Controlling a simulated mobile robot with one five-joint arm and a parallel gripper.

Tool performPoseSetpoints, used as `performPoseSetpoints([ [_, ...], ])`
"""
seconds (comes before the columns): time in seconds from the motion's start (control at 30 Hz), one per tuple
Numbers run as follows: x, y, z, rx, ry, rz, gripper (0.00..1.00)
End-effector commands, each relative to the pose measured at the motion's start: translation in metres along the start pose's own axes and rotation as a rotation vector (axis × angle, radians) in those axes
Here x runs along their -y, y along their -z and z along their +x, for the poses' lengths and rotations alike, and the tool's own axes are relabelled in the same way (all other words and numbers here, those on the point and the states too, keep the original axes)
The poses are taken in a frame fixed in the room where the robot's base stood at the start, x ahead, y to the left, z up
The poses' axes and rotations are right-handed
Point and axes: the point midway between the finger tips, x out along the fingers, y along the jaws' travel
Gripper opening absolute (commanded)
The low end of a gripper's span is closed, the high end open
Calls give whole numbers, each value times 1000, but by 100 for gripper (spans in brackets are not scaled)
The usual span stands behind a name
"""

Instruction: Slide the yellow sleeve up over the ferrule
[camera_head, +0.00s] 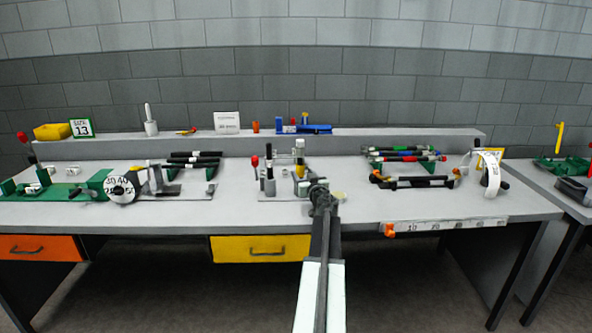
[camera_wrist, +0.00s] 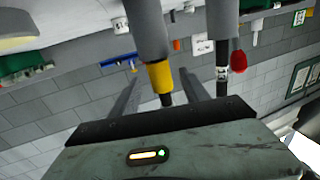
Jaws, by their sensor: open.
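The yellow sleeve (camera_wrist: 160,77) shows in the wrist view as a short band at the end of a thick grey cylinder (camera_wrist: 148,30). A thin dark rod (camera_wrist: 167,99) sticks out of its other end. I cannot tell which part is the ferrule. My gripper (camera_wrist: 161,73) is open, with one finger on each side of the sleeve in the picture and gaps between. I cannot tell whether the sleeve lies within the fingers' depth. In the head view my gripper (camera_head: 320,186) is at the right of the bench fixture (camera_head: 270,187), close to a yellow part (camera_head: 302,188).
A second grey cylinder (camera_wrist: 223,35) and a red knob (camera_wrist: 238,62) are close by in the wrist view. On the bench, a numbered wheel (camera_head: 122,188) stands left and coloured hoses (camera_head: 405,155) lie right.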

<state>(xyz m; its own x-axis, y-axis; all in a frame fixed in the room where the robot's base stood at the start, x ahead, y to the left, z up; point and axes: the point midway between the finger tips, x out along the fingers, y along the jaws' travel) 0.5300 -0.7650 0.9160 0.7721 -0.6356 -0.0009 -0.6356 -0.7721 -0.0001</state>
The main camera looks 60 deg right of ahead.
Motion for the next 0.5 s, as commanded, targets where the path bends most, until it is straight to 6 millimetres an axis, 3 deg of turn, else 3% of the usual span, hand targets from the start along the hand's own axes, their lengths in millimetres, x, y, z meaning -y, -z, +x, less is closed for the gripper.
performPoseSetpoints([
  [0.3,-1,0,59,-1,0,0,54],
  [0.5,0,0,70,-1,-1,0,54],
])
